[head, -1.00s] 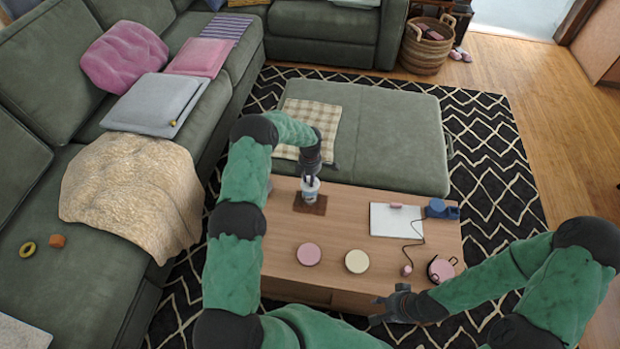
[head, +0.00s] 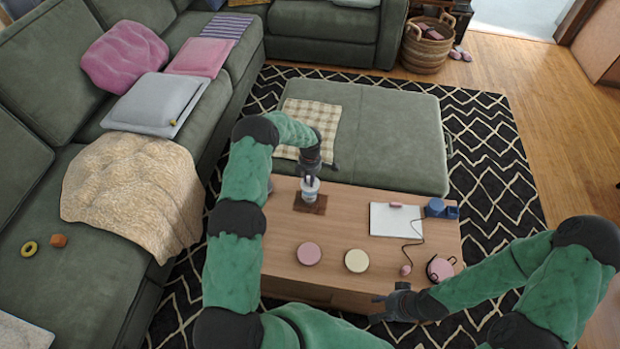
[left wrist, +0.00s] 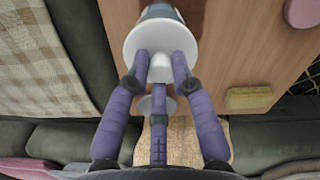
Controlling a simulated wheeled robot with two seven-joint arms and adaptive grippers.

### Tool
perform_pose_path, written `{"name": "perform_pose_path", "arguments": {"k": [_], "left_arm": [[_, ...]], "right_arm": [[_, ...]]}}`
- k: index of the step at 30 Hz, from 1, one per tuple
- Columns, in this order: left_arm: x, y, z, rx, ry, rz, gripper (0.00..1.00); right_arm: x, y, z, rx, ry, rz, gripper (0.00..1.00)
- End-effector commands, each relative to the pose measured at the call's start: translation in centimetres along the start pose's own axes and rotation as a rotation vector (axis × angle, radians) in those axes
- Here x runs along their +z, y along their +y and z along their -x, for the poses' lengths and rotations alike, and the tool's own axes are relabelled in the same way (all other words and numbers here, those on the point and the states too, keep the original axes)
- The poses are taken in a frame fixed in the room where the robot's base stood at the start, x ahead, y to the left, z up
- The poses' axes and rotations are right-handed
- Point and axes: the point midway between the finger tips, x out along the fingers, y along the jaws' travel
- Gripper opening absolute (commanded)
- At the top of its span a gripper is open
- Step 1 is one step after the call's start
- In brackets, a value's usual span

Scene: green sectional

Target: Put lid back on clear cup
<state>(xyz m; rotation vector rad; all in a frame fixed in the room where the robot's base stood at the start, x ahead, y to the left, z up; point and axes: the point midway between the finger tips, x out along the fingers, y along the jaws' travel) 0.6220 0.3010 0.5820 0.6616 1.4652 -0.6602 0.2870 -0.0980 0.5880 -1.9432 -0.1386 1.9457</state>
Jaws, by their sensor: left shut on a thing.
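The cup (head: 310,196) stands upright on a dark brown mat (head: 322,207) at the back left of the wooden table. My left gripper (head: 312,180) is right above it, pointing down. In the left wrist view my left gripper (left wrist: 162,68) is shut on the knob of the white round lid (left wrist: 135,42). The lid is over the cup's top, and part of the cup (left wrist: 160,12) shows beyond its rim. The lid hides the cup's mouth, so I cannot tell whether it is seated. My right gripper (head: 376,308) is empty at the table's front edge, its fingers apart.
A pink disc (head: 309,254) and a cream disc (head: 357,261) lie at the table's front. A white pad (head: 396,220), blue objects (head: 437,208) and a corded pink item (head: 441,269) are at the right. A green ottoman (head: 390,140) adjoins the table's back.

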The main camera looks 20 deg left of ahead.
Motion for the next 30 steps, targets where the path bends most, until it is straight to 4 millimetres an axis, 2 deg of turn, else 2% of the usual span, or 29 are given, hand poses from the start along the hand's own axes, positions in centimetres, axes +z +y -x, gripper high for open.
{"name": "perform_pose_path", "arguments": {"k": [13,14,16,23,26,27,30], "left_arm": [[-0.01,-0.02,-0.05,0.000,0.000,0.000,0.07],[-0.01,-0.02,-0.05,0.000,0.000,0.000,0.32],[-0.01,-0.02,-0.04,0.000,0.000,0.000,0.51],[-0.01,-0.02,-0.04,0.000,0.000,0.000,0.51],[-0.01,-0.03,-0.05,-0.001,0.000,0.000,0.72],[-0.01,-0.03,-0.05,-0.001,0.000,0.000,0.75],[-0.01,-0.02,-0.04,0.000,0.000,0.000,0.75]], "right_arm": [[0.00,-0.03,0.10,0.000,0.000,0.000,0.40],[0.00,-0.03,0.10,0.000,0.000,0.000,0.40],[0.00,-0.03,0.10,0.000,0.000,0.000,0.40],[0.00,-0.03,0.10,0.000,0.000,0.000,0.40],[0.00,-0.03,0.10,0.000,0.000,0.000,0.40],[0.00,-0.03,0.10,0.000,0.000,0.000,0.40],[0.00,-0.03,0.10,0.000,0.000,0.000,0.40]]}}
